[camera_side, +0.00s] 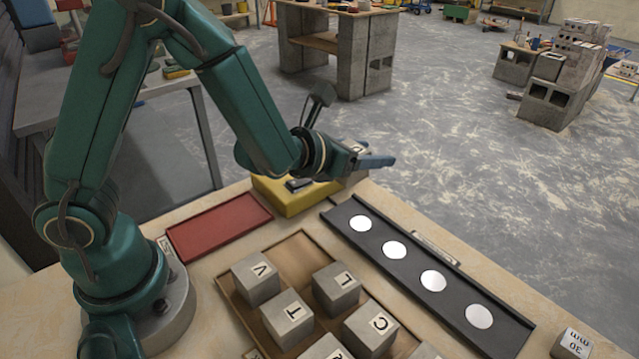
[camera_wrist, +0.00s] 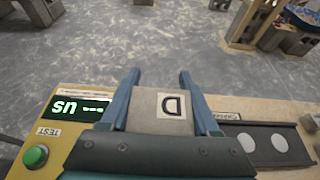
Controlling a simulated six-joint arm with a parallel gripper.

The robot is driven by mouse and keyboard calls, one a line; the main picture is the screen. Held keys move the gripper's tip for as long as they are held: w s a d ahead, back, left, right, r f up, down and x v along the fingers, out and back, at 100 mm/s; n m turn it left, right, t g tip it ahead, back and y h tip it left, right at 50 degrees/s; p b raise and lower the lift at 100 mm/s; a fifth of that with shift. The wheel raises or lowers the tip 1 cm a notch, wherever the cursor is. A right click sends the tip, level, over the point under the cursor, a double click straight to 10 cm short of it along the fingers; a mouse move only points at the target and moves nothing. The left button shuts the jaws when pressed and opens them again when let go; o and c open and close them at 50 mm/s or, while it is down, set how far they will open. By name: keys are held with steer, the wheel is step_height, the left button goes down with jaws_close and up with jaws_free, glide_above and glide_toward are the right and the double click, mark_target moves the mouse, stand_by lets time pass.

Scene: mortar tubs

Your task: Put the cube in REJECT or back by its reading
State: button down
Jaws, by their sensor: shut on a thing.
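My gripper (camera_wrist: 158,78) is shut on a grey cube marked D (camera_wrist: 160,108), which sits between the two blue fingers in the wrist view. In the side view my gripper (camera_side: 374,161) is at the right end of the yellow tester (camera_side: 290,200), with the cube mostly hidden behind the fingers. I cannot tell whether the cube touches anything below.
A wooden tray (camera_side: 232,301) holds several lettered grey cubes, with a bare spot at its back. A black strip (camera_side: 345,213) with several white discs lies to the right. A cube marked "30 mm" (camera_side: 572,344) stands at the front right.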

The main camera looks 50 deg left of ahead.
steer(key=s+a+r+n+y, duration=0.2)
steer(key=a+r, duration=0.4)
steer(key=r, duration=0.4)
steer(key=s+a+r+y, duration=0.1)
steer(key=s+a+r, duration=0.1)
steer(key=s+a, duration=0.15)
steer(key=s+d+f+m+h, duration=0.2)
steer(key=s+d+h, duration=0.1)
steer(key=s+d, duration=0.2)
steer(key=shift+s, duration=0.6)
steer(key=shift+a+r, duration=0.1)
